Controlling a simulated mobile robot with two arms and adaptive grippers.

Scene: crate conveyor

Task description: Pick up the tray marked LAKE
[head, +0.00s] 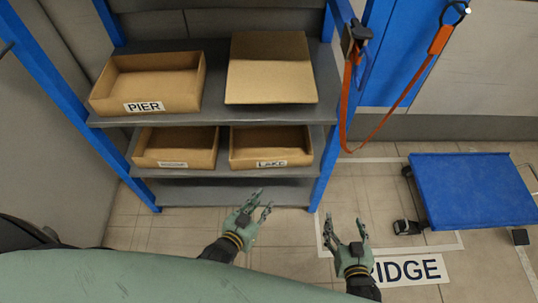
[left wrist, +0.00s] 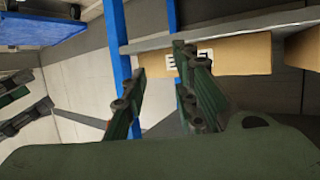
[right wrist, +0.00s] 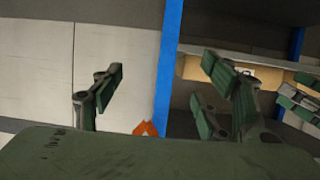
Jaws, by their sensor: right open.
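The tray marked LAKE (head: 254,140) is a brown open-topped tray on the right of the middle shelf, its label facing me. My left gripper (head: 264,199) is open and empty, in front of and below it, apart from it. In the left wrist view a brown tray (left wrist: 243,52) shows behind the spread fingers, which partly cover its label. My right gripper (head: 345,221) is open and empty, further right, beyond the rack's right post. In the right wrist view a brown tray (right wrist: 195,68) is partly hidden behind the fingers.
The PIER tray (head: 170,92) and a flat-topped brown box (head: 268,68) stand on the upper shelf. Another tray (head: 190,143) sits left of LAKE, its label too small to read. The bottom shelf (head: 225,194) looks empty. A blue cart (head: 475,190) and an orange strap (head: 347,110) are at right.

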